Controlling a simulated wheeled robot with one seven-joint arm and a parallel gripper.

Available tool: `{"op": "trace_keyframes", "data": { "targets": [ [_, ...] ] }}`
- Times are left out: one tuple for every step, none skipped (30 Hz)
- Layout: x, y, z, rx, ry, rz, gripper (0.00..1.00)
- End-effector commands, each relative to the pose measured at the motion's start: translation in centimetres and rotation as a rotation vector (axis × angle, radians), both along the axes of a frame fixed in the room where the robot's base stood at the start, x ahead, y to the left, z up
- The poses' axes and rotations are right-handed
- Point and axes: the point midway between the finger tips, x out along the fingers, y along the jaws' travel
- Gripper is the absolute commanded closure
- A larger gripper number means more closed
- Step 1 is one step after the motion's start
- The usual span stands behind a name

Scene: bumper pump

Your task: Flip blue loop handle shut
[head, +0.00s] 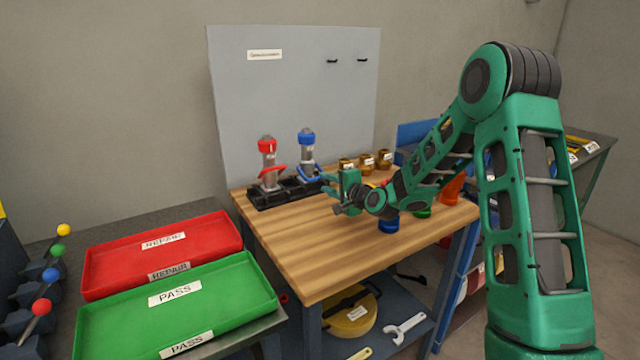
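The blue-topped pump (306,145) stands upright in a black base on the wooden workbench, right of a red-topped pump. Its blue loop handle (309,177) sits low on the pump's front and sticks out toward the right. My gripper (326,184) is just right of the loop handle, with its green fingers pointing left at it. The fingers look apart with nothing between them. Whether a finger touches the loop cannot be told. The right end of the loop is partly hidden by my gripper.
The red-topped pump (268,160) with its red loop handle stands close at left. Brass fittings (366,160) stand behind my arm. A blue cup (388,224) and other coloured cups are below it. The front of the workbench (300,250) is clear. Red (120,262) and green (235,290) trays lie left.

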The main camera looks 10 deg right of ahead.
Motion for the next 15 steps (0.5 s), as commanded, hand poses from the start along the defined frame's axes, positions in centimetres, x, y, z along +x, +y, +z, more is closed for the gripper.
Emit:
{"op": "trace_keyframes", "data": {
  "targets": [
    [0.8,0.4,-0.2,-0.001,-0.001,0.003,0.72],
    [1.2,0.5,-0.3,-0.001,0.000,0.003,0.72],
    [1.8,0.7,-0.4,-0.001,0.000,0.003,0.72],
    [2.1,0.9,-0.5,-0.002,0.001,0.003,0.72],
    [2.5,0.9,-0.6,-0.002,0.000,0.002,0.72],
    [2.9,1.1,-0.7,-0.003,0.000,0.003,0.72],
    [3.2,1.2,-0.7,-0.002,0.001,0.003,0.72],
    [3.5,1.3,-0.7,-0.002,0.001,0.003,0.72],
    [3.8,1.4,-0.8,-0.003,0.000,0.004,0.72],
    [3.9,1.4,-0.9,-0.003,0.000,0.003,0.72],
    [4.1,1.5,-0.9,-0.003,0.001,0.003,0.72],
    [4.2,1.5,-0.9,-0.003,0.001,0.003,0.72],
    [4.3,1.5,-0.9,-0.003,0.001,0.002,0.72],
    [4.4,1.5,-0.9,-0.003,0.001,0.002,0.72],
    [4.4,1.5,-0.9,-0.003,0.000,0.002,0.72]
  ]
}}
